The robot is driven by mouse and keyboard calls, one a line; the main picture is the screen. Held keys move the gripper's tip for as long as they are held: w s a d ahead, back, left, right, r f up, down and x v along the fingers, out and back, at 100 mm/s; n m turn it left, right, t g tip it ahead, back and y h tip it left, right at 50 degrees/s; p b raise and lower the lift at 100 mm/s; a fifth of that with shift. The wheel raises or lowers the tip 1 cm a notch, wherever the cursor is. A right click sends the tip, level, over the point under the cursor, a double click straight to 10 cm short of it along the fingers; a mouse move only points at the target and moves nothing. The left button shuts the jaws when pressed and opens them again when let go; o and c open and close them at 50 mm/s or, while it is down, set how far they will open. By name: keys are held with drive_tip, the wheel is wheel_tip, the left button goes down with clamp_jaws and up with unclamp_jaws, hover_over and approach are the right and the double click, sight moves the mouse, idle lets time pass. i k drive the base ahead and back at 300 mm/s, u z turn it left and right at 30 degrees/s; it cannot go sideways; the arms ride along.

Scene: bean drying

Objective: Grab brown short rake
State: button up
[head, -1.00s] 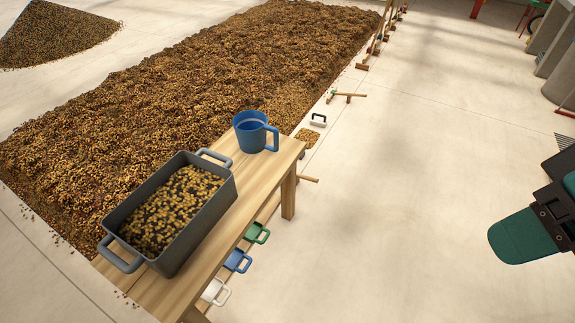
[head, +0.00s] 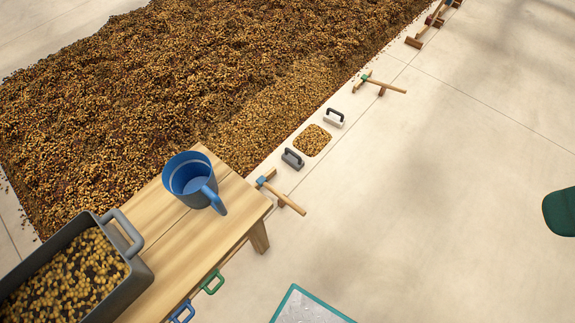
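Short wooden-handled tools lie on the floor along the heap's edge. One with a blue collar (head: 281,195) lies just beyond the table's corner. One with a green collar (head: 383,84) lies farther up. Farther still, near the top edge, are tools with darker brown heads (head: 414,42); they are small, and I cannot tell which is the brown short rake. A rounded teal part, apparently of my arm, shows at the right edge, far from the tools. My gripper's fingers are not in view.
A wooden table (head: 238,215) holds a blue jug (head: 187,180) and a grey bin (head: 128,280) of beans. Bean heap (head: 190,80) fills the upper left. Two handled blocks (head: 292,159) (head: 334,118) flank a small bean patch (head: 313,140).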

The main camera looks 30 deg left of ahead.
sight(261, 181)
drive_tip(key=i, duration=3.45)
drive_tip(key=u, duration=5.55)
